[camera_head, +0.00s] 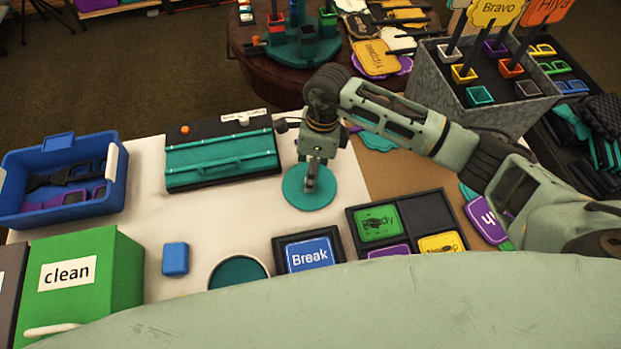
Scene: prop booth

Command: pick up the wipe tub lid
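A flat round teal disc (300,199), which looks like the wipe tub lid, lies on the white table top near the middle of the view. My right gripper (311,183) points straight down over the middle of this disc. Its fingertips are at or just above the disc and hide its centre. The fingers look close together, but I cannot tell whether they are closed on anything. My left gripper is out of view.
A teal case (222,160) and a blue bin (63,208) stand left of the disc. A "Break" sign (309,255), a compartment tray (405,207) and a blue block (175,258) are nearer. A green "clean" box (120,275) stands front left. A grey prop box (440,85) is back right.

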